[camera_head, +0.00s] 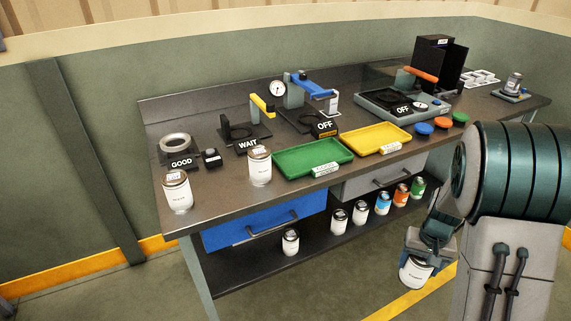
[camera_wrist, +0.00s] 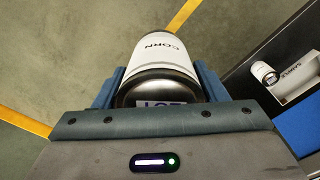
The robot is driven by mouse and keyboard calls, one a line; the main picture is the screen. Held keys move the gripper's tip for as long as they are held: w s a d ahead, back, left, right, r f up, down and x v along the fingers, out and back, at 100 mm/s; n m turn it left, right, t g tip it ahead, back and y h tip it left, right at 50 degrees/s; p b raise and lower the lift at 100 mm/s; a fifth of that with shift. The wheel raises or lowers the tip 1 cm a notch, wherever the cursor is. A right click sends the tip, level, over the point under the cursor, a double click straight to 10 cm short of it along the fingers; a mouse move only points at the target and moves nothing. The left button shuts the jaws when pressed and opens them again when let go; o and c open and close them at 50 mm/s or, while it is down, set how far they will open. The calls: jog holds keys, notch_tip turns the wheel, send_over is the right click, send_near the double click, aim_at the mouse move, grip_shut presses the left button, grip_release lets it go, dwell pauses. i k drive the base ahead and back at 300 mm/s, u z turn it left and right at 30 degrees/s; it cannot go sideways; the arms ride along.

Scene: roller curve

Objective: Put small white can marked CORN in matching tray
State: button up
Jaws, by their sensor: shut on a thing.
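My gripper (camera_head: 428,246) is shut on a white can (camera_head: 415,273) with metal ends, low in front of the bench at the right. In the wrist view the can (camera_wrist: 162,48) lies between both fingers and reads CORN; a label on its near metal end is only partly visible. A green tray (camera_head: 290,169) and a yellow tray (camera_head: 360,149) lie on the bench top, each with a white label at its front. The tray labels are too small to read. Both trays look empty. My gripper is below and to the right of them, apart from the bench.
Two white cans stand on the bench top, one at the left corner (camera_head: 177,191) and one beside the green tray (camera_head: 260,166). Several cans stand on the lower shelf (camera_head: 270,255). A blue drawer (camera_head: 265,222) and grey drawer (camera_head: 375,178) are under the top. Fixtures line the back.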

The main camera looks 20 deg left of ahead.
aim_at(295, 163)
jog(key=u, duration=1)
